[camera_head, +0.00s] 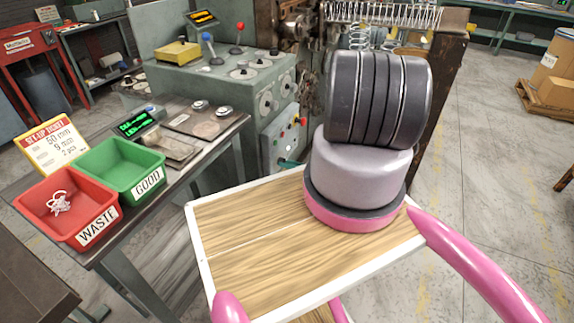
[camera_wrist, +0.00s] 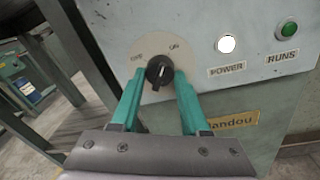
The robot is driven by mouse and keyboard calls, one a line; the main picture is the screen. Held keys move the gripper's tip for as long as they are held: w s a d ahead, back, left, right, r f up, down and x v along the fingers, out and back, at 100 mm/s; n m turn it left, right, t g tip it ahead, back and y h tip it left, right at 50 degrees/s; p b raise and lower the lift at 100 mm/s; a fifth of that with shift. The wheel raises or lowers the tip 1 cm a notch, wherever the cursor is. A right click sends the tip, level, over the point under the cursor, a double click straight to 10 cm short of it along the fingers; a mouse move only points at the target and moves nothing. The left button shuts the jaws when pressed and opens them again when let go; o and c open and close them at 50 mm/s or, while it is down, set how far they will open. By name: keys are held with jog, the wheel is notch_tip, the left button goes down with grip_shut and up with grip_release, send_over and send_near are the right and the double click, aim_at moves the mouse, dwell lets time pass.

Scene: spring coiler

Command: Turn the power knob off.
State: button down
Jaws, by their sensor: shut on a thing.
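The black power knob (camera_wrist: 159,72) sits on a round plate with OFF at the left and ON at the upper right, on the grey-green machine panel. Its exact pointing direction is hard to tell. My gripper (camera_wrist: 160,84) has its two teal fingers on either side of the knob, shut on it. In the head view only a bit of the teal fingers (camera_head: 288,163) shows beside the lower machine box (camera_head: 284,140); my arm hides much of the area, and the knob cannot be made out. A pale lamp (camera_wrist: 226,44) above the POWER label looks lit.
A green RUNS lamp (camera_wrist: 289,28) is right of the POWER lamp. In the head view, a red WASTE bin (camera_head: 72,205) and a green GOOD bin (camera_head: 121,168) stand on the left bench. A wood-topped cart (camera_head: 255,250) with white edges lies in front of the machine.

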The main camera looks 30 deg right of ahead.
jog(key=shift+d+r+n+h, duration=0.1)
jog(key=shift+n+h, duration=0.35)
jog(key=shift+n, duration=3.2)
jog(key=shift+r+n+h, duration=0.1)
jog(key=shift+n+h, duration=0.35)
jog(key=shift+n, duration=3.2)
jog(key=shift+c, duration=2)
grip_release()
jog(key=f+v, duration=0.1)
jog(key=v, duration=0.9)
jog(key=shift+s+d+r, duration=0.2)
jog(key=shift+s+r, duration=0.1)
jog(key=shift+s, duration=0.05)
